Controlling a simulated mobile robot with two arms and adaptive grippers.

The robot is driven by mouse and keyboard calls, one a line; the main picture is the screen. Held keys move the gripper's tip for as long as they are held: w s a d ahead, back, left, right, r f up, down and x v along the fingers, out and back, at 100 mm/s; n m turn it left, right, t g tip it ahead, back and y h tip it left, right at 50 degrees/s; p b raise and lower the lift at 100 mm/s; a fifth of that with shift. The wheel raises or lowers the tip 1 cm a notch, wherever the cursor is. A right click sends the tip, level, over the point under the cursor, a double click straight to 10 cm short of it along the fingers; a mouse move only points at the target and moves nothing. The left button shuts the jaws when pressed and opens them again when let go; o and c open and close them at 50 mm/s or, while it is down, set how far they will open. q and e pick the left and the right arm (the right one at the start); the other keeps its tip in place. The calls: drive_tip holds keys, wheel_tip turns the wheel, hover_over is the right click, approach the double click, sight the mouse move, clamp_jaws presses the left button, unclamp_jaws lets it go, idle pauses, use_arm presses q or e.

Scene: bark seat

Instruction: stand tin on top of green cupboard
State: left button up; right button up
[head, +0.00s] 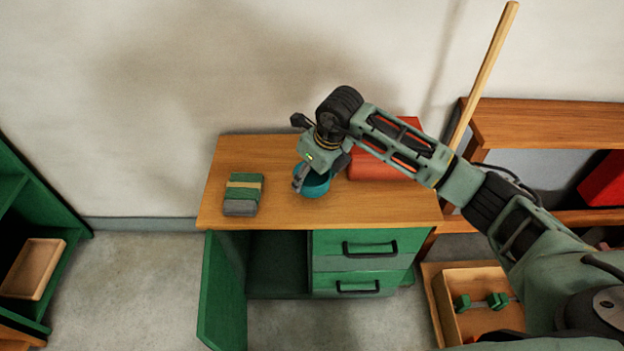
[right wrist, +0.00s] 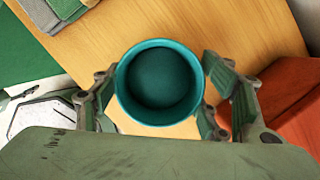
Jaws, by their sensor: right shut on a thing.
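The green cupboard (head: 340,244) stands against the wall with a wooden top (head: 270,216). Its left door (head: 222,290) hangs open and two drawers on the right are shut. A teal, round, open-topped tin (head: 315,186) is upright at the middle of the top. In the right wrist view the tin (right wrist: 160,84) shows its empty inside, with a finger on each side. My right gripper (head: 306,182) is shut on the tin. I cannot tell whether the tin's base touches the wood. My left gripper is not in view.
A stack of green and grey blocks (head: 242,194) lies left of the tin. A red box (head: 376,168) is close on the right, behind my arm. A wooden pole (head: 484,75) leans at the wall. The top's front left is clear.

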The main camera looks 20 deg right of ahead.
drive_tip(key=shift+f, duration=1.1)
drive_tip(key=o, duration=1.2)
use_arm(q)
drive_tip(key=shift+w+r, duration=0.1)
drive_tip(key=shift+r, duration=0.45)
